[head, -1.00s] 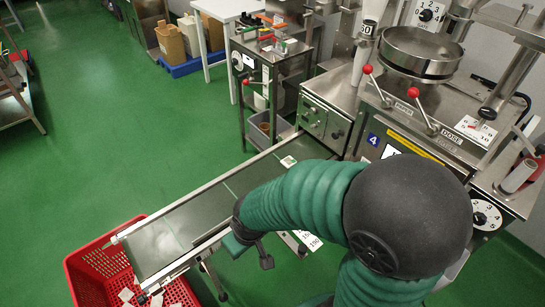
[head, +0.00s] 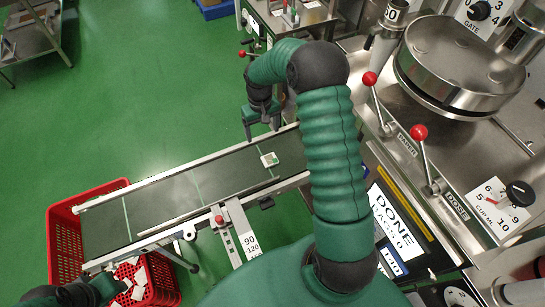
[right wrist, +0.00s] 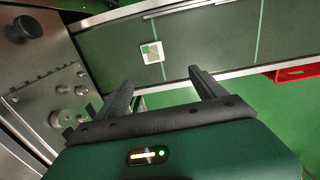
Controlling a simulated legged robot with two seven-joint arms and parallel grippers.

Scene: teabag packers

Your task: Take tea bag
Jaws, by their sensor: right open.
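A small square tea bag with a green-and-white tag (head: 269,159) lies flat on the dark conveyor belt (head: 165,197), towards its machine end. It also shows in the right wrist view (right wrist: 152,52), just beyond my fingertips. My right gripper (head: 262,130) is at the far side of the belt, pointing down, apart from the tea bag. In the right wrist view, the right gripper's two fingers (right wrist: 160,80) are spread with nothing between them. My left gripper (head: 106,286) is partly in view at the lower left by the red crate; its jaws are unclear.
A red crate (head: 66,240) with several white tea bags (head: 138,279) stands under the belt's left end. The steel packing machine (head: 520,150), with red-knobbed levers (head: 419,133), fills the right side.

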